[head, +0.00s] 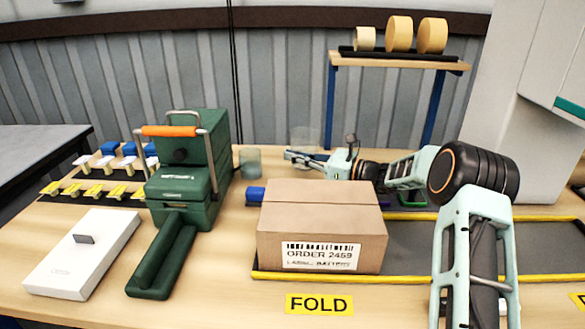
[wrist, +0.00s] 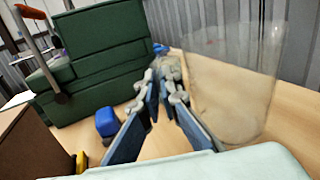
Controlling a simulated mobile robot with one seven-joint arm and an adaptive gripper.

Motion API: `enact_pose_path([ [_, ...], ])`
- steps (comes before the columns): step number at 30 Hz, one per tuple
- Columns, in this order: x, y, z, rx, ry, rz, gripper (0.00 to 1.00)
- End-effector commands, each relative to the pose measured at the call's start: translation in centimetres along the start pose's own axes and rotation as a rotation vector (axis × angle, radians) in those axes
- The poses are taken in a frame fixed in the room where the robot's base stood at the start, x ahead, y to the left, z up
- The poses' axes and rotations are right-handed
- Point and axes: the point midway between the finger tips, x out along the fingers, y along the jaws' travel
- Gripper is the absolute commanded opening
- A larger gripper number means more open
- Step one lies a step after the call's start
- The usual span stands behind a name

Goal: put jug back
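A clear jug (wrist: 235,75) stands large in the right half of the wrist view. It is wider at the top than at its base. In the head view a faint clear shape behind my gripper appears to be this jug (head: 303,136); its lower part is hidden. My gripper (wrist: 166,105) shows two blue-padded fingers with a gap between them and bare wood visible in the gap. It is open and empty, just left of the jug in the wrist view. In the head view my gripper (head: 296,156) is low over the table behind the carton. No jug handle is clearly visible.
A green case (head: 185,165) with an orange handle and a small greenish glass (head: 250,162) stand left of my gripper. A raised shelf (head: 400,62) holds tape rolls.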

Motion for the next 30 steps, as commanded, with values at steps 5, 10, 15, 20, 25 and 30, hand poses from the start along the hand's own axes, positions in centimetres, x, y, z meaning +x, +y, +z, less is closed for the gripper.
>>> enact_pose_path([
  [5,-0.1,-0.2,-3.1,0.000,0.000,-0.003,0.00],
  [10,-0.2,-0.3,-3.2,-0.001,-0.001,-0.004,0.00],
  [15,-0.2,-0.3,-3.2,-0.001,-0.001,-0.004,0.00],
  [20,-0.2,-0.3,-3.5,0.000,0.000,-0.004,0.08],
  [25,-0.2,-0.3,-3.5,0.000,0.000,-0.004,0.22],
  [30,-0.2,-0.3,-3.5,0.000,0.000,-0.004,0.22],
])
